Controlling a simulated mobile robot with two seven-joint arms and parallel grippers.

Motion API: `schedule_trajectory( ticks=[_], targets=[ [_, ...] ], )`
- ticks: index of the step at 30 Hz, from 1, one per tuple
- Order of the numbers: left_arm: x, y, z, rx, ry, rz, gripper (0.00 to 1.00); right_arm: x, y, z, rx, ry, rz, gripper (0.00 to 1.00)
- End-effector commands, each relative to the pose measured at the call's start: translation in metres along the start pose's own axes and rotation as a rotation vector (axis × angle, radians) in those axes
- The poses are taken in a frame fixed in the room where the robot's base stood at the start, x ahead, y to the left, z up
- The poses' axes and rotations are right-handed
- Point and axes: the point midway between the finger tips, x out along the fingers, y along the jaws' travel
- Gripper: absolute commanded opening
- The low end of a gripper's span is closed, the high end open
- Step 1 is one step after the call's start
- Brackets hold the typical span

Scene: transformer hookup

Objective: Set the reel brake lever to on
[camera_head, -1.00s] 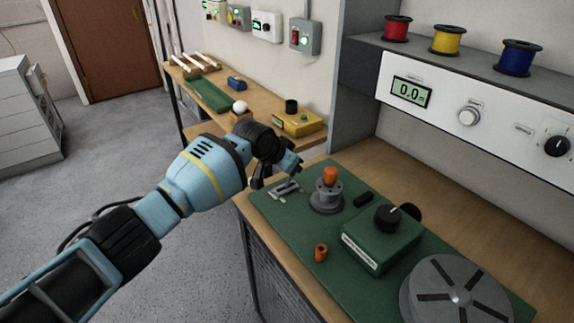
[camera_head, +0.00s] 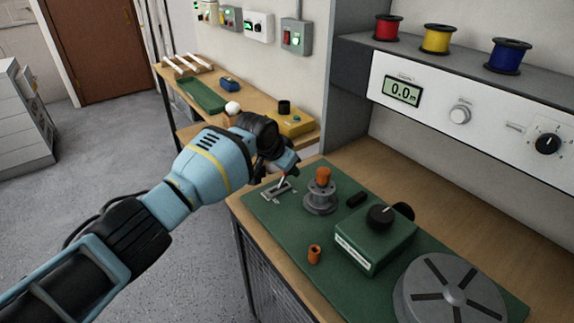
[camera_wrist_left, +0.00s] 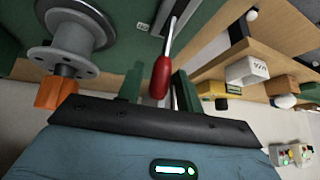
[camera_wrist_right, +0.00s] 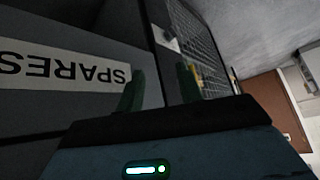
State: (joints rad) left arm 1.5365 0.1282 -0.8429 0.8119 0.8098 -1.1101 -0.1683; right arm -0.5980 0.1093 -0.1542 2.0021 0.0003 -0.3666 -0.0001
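The brake lever stands in a slotted metal plate (camera_head: 277,190) at the far left corner of the green board (camera_head: 285,245). In the left wrist view its red grip (camera_wrist_left: 161,77) sits on a thin metal shaft, between the two fingers of my left gripper (camera_wrist_left: 158,88). That gripper is open, with gaps beside the grip. In the head view my left gripper (camera_head: 284,163) is just above the lever and hides its top. Any on/off marking is too small to read. My right gripper (camera_wrist_right: 162,90) is open and empty beside a grey surface marked SPARES (camera_wrist_right: 65,68).
A grey flanged post with an orange top (camera_head: 321,192) stands close right of the lever. A green box with a black knob (camera_head: 372,240) and a grey slotted disc (camera_head: 450,290) are farther right. A side bench (camera_head: 225,105) lies beyond the gripper.

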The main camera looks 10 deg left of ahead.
Motion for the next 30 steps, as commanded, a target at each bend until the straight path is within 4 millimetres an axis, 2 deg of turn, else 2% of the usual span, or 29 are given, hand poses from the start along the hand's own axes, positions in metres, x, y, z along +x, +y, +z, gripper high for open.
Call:
schedule_trajectory(
  ticks=[12, 24, 30],
  targets=[
    [-0.006, -0.001, -0.002, 0.0, 0.004, -0.001, 0.41, -0.001, 0.0, -0.004, -0.001, 0.007, 0.0, 0.36],
    [-0.059, -0.001, -0.003, 0.002, 0.007, -0.004, 0.41, -0.009, 0.002, -0.029, -0.006, 0.048, 0.005, 0.36],
    [-0.076, 0.0, -0.002, 0.0, 0.005, -0.001, 0.41, -0.012, 0.002, -0.027, -0.007, 0.042, 0.005, 0.36]
  ],
)
